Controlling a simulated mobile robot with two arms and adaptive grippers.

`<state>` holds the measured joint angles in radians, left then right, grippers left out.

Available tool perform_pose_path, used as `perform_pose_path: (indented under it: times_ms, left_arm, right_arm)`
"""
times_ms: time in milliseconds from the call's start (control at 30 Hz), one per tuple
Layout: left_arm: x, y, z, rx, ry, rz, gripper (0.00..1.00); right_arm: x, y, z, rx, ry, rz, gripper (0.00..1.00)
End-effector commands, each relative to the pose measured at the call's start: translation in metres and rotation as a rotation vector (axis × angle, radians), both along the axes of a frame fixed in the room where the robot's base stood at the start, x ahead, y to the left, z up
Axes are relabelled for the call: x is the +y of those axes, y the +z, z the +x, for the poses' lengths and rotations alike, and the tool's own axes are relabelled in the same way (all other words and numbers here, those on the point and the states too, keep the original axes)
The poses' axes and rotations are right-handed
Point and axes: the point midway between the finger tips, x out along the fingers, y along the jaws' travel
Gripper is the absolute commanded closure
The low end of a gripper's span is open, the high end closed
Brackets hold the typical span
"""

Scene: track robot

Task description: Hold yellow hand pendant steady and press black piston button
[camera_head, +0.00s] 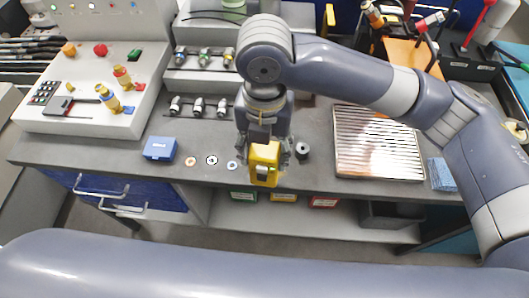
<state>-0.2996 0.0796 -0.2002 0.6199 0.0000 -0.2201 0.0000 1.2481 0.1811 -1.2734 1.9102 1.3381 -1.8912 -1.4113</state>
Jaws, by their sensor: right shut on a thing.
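The yellow hand pendant (264,165) is at the front edge of the grey bench, in the middle of the head view. My right gripper (267,150) comes down on it from above and is shut on it. The pendant's face shows a dark patch and a small pale part, too small to read. I cannot pick out the black piston button for certain. A small black cylinder (302,151) with a light top stands just right of the gripper. My left arm crosses the bottom of the view, and its gripper is not in view.
A blue box (160,149) and several small rings lie left of the pendant. A ribbed metal plate (377,143) lies to the right, with a blue cloth-like pad (442,174) beside it. A control panel (97,65) stands at the left. Coloured bins (284,196) sit on the shelf below.

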Motion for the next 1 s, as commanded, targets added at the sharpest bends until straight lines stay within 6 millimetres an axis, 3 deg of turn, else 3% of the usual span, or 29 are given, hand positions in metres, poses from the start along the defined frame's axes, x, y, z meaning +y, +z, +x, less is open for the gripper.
perform_pose_path:
  times_ms: [1000]
  left_arm:
    - [0.000, -0.002, 0.000, 0.000, 0.000, 0.000, 0.21]
  right_arm:
    - [0.004, -0.014, 0.049, -0.001, -0.001, 0.002, 0.95]
